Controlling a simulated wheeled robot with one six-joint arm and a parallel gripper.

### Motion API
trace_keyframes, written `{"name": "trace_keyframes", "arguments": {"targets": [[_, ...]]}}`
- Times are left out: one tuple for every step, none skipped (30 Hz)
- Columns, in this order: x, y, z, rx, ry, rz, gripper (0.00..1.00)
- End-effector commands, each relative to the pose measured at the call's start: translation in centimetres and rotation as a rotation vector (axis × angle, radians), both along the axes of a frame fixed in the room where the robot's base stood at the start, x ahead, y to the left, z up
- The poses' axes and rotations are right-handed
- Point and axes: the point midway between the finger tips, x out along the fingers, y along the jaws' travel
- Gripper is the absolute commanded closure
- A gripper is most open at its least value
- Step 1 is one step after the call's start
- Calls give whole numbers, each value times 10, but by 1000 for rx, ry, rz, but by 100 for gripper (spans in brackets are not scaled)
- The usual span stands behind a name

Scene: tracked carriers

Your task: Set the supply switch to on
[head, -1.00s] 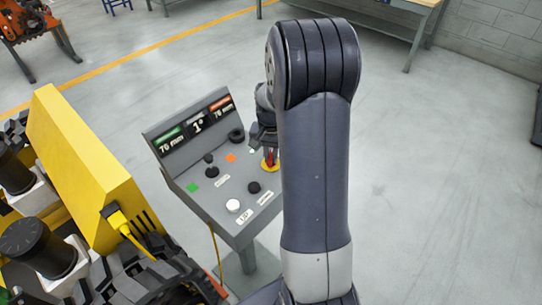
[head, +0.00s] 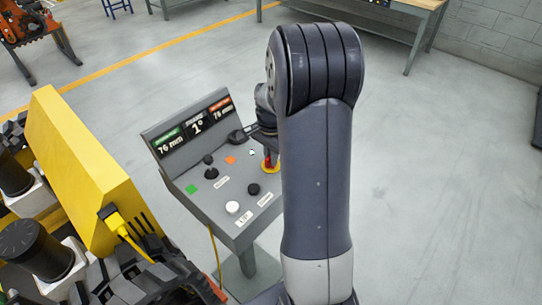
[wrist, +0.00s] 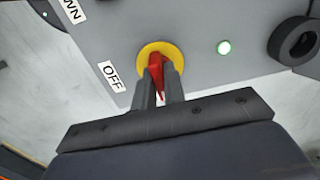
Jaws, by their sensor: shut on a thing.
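The supply switch is a red handle (wrist: 156,66) on a round yellow plate (wrist: 171,49) on the console's sloped face. An OFF label (wrist: 112,76) lies to the left of the plate in the wrist view. No ON label shows. My gripper (wrist: 160,88) is shut on the red handle, one dark finger on each side. The handle points down the wrist view, towards my gripper. In the head view the yellow plate (head: 270,169) is at the console's right edge, and my arm partly hides the gripper.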

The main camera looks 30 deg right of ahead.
Motion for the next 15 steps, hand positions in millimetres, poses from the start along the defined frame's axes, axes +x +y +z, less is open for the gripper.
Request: {"name": "trace_keyframes", "arguments": {"targets": [[1, 0, 1, -1, -3, -2, 100], [1, 0, 1, -1, -3, -2, 100], [1, 0, 1, -1, -3, -3, 100], [1, 0, 1, -1, -3, -3, 100], [1, 0, 1, -1, -3, -2, 100], [1, 0, 1, -1, -3, -2, 100], [1, 0, 1, -1, -3, -2, 100], [1, 0, 1, -1, -3, -2, 100], [1, 0, 1, -1, -3, -2, 100], [1, 0, 1, -1, -3, -2, 100], [1, 0, 1, -1, -3, -2, 88], [1, 0, 1, -1, -3, -1, 84], [1, 0, 1, -1, -3, -1, 82], [1, 0, 1, -1, -3, -1, 79], [1, 0, 1, -1, -1, -1, 76]]}}
